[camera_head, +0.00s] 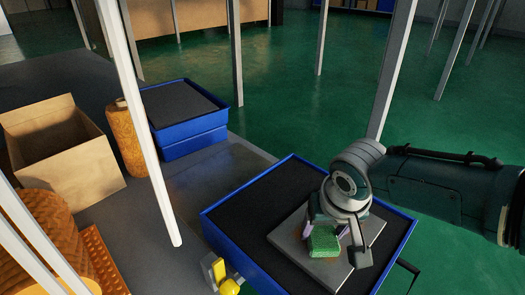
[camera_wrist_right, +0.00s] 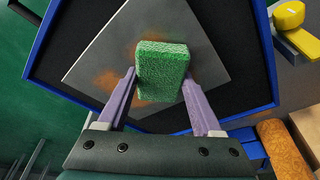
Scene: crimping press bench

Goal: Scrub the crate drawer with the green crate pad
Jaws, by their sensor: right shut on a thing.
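The green crate pad (camera_head: 323,241) is held between the two fingers of my right gripper (camera_head: 326,228). In the right wrist view the pad (camera_wrist_right: 162,72) shows between the purple fingers of the gripper (camera_wrist_right: 162,92). The pad is over a grey plate (camera_wrist_right: 185,28) with brown rusty-looking patches beside the pad; I cannot tell whether it touches the plate. The plate (camera_head: 298,257) lies in the blue crate drawer (camera_head: 228,240), which has a dark lining. The pad hides part of the plate. My left gripper is not in view.
A yellow object (camera_head: 229,286) stands beside the drawer. A second blue tray (camera_head: 185,137), an orange cylinder (camera_head: 127,138) and an open cardboard box (camera_head: 88,170) are at the left.

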